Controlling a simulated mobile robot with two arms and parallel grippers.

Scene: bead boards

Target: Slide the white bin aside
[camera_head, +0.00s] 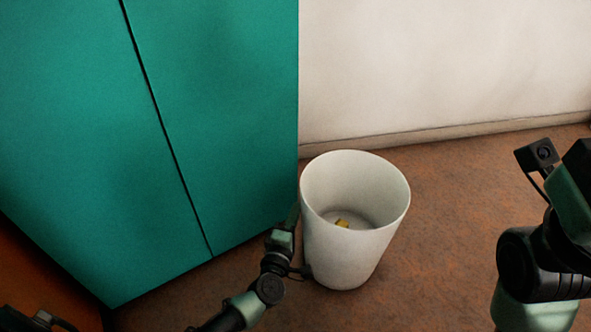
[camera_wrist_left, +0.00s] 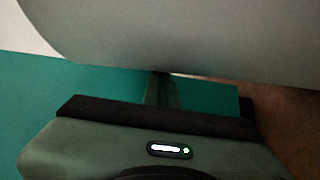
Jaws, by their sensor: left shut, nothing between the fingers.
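The white bin (camera_head: 345,255) stands on the floor, right of the cabinet's edge, with a small yellow item (camera_head: 342,223) inside at its bottom. My left gripper (camera_head: 294,213) is shut and empty, at the bin's left side between it and the teal cabinet. In the left wrist view the bin's pale wall (camera_wrist_left: 190,35) fills the top, and the shut fingers (camera_wrist_left: 161,88) reach to its lower edge. They look close against the bin, but I cannot tell whether they touch it. My right arm shows at the right, away from the bin; its fingers are out of view.
The teal cabinet (camera_head: 215,120) rises directly left of the bin and my left gripper. A white wall (camera_head: 450,65) with a baseboard (camera_head: 450,138) runs behind. The brown floor (camera_head: 440,220) is clear to the right of the bin, up to my right arm.

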